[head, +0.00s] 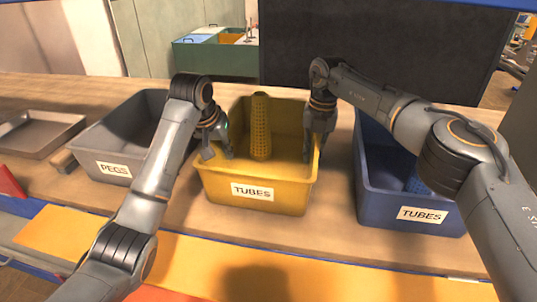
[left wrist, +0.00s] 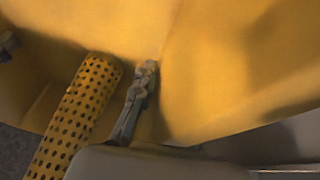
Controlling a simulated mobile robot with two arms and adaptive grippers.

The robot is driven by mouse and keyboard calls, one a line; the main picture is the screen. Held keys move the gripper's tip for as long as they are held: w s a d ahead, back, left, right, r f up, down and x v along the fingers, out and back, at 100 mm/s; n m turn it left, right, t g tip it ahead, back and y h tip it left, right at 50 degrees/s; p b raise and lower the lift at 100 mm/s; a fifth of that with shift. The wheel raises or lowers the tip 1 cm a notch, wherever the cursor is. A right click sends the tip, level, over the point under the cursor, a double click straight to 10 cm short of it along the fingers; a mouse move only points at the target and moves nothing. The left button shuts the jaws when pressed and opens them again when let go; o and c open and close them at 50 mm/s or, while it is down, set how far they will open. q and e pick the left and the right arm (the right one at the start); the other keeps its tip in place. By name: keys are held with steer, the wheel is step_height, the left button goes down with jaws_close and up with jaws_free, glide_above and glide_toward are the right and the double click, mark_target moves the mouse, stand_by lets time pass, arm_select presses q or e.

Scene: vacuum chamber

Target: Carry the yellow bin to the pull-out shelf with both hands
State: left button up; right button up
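The yellow bin (head: 225,190), labelled TUBES, stands upright on the wooden bench. A yellow perforated tube (head: 260,125) stands inside it and also shows in the left wrist view (left wrist: 75,120). My left gripper (head: 218,152) is at the bin's left rim, its fingers spread, one inside the bin and one at the rim's outer side. The left wrist view shows one finger (left wrist: 135,105) inside beside the yellow wall (left wrist: 240,60). My right gripper (head: 315,150) points down at the right rim; its finger gap is hard to make out. The pull-out shelf cannot be identified for sure.
A grey PEGS bin (head: 95,140) stands to the left and a blue TUBES bin (head: 385,190) close to the right, partly behind my right arm. A metal tray (head: 40,130) lies far left. A yellow-orange surface (head: 300,262) runs below the bench's front edge.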

arm_select(q)
steer(key=shift+w+r, duration=0.1)
steer(key=shift+r, duration=0.1)
jaws_close()
arm_select(e)
steer(key=shift+w+r, duration=0.1)
steer(key=shift+r, duration=0.1)
jaws_close()
